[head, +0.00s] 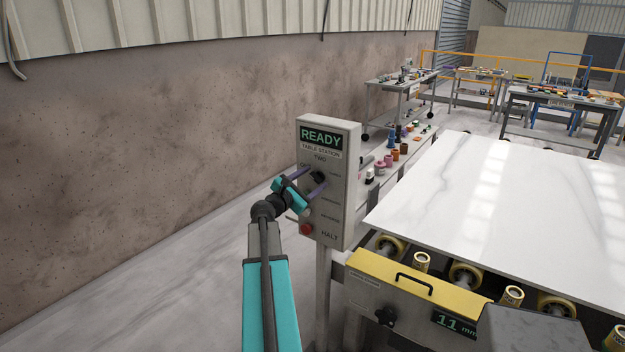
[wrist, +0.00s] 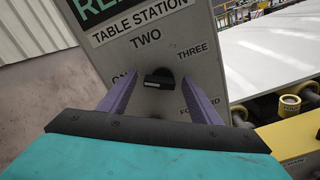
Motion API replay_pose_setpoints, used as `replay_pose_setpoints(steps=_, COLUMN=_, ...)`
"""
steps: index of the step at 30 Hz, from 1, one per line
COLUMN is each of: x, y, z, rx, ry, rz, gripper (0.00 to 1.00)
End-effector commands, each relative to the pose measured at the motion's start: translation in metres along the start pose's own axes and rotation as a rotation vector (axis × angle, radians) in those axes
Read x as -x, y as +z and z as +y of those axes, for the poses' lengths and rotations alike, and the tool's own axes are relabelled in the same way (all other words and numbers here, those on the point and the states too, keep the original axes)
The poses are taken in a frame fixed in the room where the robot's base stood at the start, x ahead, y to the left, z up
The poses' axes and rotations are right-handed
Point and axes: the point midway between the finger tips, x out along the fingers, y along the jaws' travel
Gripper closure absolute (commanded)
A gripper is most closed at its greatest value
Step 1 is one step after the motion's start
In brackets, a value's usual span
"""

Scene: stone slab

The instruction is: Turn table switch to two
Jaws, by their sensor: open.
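The table switch is a black knob (wrist: 160,81) on the face of a grey control box (head: 342,208) headed "TABLE STATION". It also shows in the head view (head: 317,176), partly between my fingers. In the wrist view "TWO" is above the knob, "THREE" is to its upper right, and a partly hidden label starting "ON" is to its left. The knob's bar looks roughly level there; which label it points at I cannot tell. My gripper (wrist: 158,77) is open, its purple fingers on either side of the knob with gaps visible. It also shows in the head view (head: 312,178).
The box has a green "READY" display (head: 321,138) and a red button (head: 306,229) beside "HALT". A white stone slab (head: 500,200) lies on rollers to the right, behind a yellow-topped panel (head: 415,284). A brown wall (head: 150,150) runs along the left.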

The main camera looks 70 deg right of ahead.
Motion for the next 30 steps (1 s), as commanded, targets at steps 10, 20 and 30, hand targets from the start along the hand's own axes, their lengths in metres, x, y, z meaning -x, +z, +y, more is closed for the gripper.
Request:
replay_pose_setpoints(steps=10, x=-0.0015, y=0.0000, z=-0.0001, rx=0.000, ry=0.000, rz=0.000, gripper=0.44)
replay_pose_setpoints(steps=20, x=-0.0015, y=0.0001, z=-0.0001, rx=0.000, ry=0.000, rz=0.000, gripper=0.83)
replay_pose_setpoints(steps=30, x=-0.0015, y=-0.0009, z=-0.0012, rx=-0.037, ry=0.000, rz=-0.002, gripper=0.83)
